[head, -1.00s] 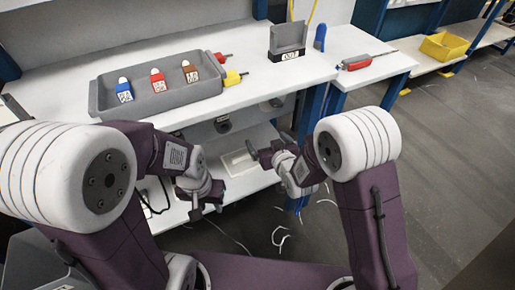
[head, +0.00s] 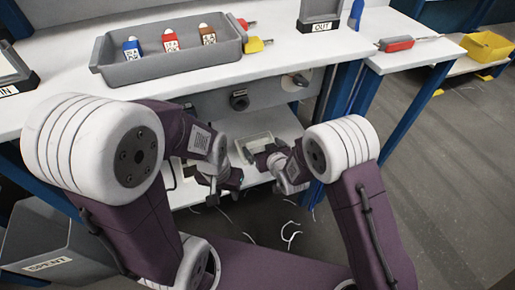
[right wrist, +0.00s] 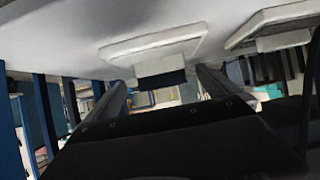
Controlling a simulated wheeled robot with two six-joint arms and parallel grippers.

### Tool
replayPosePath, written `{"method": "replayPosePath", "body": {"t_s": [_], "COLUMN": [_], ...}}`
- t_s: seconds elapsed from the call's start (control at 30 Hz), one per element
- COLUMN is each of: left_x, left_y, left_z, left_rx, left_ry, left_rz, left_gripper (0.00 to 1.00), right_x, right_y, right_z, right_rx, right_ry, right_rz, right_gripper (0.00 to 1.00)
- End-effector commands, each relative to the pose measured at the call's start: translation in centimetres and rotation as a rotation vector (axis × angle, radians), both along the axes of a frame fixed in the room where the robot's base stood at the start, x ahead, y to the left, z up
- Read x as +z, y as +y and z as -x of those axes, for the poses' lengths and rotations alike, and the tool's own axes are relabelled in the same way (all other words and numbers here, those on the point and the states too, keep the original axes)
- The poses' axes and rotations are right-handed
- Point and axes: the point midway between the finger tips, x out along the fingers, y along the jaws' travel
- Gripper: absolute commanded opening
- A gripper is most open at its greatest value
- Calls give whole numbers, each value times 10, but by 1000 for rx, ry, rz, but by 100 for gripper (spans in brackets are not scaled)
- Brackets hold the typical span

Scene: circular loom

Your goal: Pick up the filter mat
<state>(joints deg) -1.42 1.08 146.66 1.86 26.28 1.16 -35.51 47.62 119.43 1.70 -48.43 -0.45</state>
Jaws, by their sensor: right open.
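No thing is clearly recognizable as the filter mat. A small pale tray (head: 254,146) with a light inside lies on the lower shelf in the head view; what it holds is too small to tell. My right gripper (head: 268,159) is open, just in front of this tray and partly covering it. In the right wrist view the open right gripper (right wrist: 162,88) has nothing between its fingers. Beyond it a pale square plate with a dark block (right wrist: 160,72) shows against a white surface. My left gripper (head: 213,192) is lower and left, at the shelf's front; its jaws are unclear.
A grey tray (head: 170,70) with several small labelled bottles stands on the white bench. A grey OUT holder (head: 320,14) stands at the back and an IN holder (head: 12,75) at the left. A grey SPENT bin (head: 50,240) is at lower left. Blue legs (head: 340,100) stand right of the shelf.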

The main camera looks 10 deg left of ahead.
Motion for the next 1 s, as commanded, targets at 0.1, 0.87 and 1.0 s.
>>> {"method": "replayPosePath", "body": {"t_s": [0.1,0.87,1.0], "left_x": [-28,-31,-28], "left_y": [0,0,0], "left_z": [0,0,0], "left_rx": [0,0,0], "left_ry": [1,0,0], "left_rz": [0,0,0], "left_gripper": [36,36,36], "right_x": [-20,-22,-19], "right_y": [12,22,22], "right_z": [-17,-32,-32], "right_rx": [0,0,0], "right_ry": [-2,0,-1], "right_rz": [-2,0,-1], "right_gripper": [100,41,41]}}
